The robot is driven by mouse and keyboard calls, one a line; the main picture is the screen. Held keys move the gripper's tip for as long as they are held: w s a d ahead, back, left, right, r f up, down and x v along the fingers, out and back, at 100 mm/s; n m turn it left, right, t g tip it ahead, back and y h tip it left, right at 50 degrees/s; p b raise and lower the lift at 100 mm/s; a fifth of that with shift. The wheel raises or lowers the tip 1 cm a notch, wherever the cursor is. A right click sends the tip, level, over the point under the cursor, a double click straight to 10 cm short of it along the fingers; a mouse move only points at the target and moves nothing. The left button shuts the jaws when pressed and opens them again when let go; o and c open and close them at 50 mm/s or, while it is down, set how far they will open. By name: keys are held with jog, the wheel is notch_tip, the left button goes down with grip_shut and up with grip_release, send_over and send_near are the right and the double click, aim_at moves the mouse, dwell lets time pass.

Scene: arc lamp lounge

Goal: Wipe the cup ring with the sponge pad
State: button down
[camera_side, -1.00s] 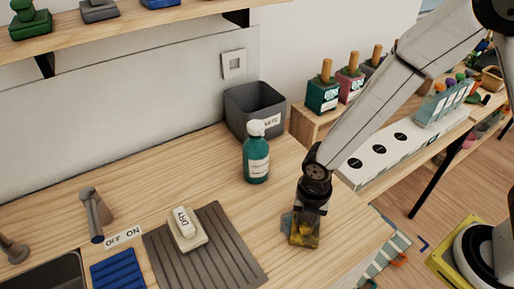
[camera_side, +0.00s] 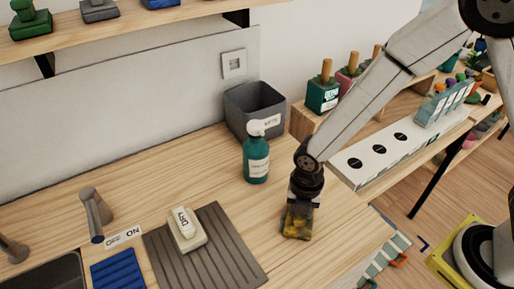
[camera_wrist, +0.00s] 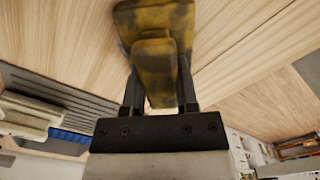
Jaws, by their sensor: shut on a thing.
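The sponge pad (camera_side: 297,226) is a mottled yellow and dark block at the right part of the wooden counter. My gripper (camera_side: 303,203) points down and is shut on it. In the wrist view, the fingers of my gripper (camera_wrist: 160,85) close on the raised grip of the sponge pad (camera_wrist: 157,22). The pad appears to rest on the counter, though its underside is hidden. I cannot see the cup ring; no bluish mark shows on the bare wood around the pad.
A teal pump bottle (camera_side: 256,160) stands behind and left of my gripper, in front of a grey bin (camera_side: 254,105). A soap block (camera_side: 187,232) sits on a grey ribbed mat (camera_side: 222,250) to the left. The counter's edge lies to the right, with clear wood around the pad.

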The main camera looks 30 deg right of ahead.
jog(key=shift+w, duration=1.95)
notch_tip(320, 180, up, 8)
jog(key=shift+r, duration=0.1)
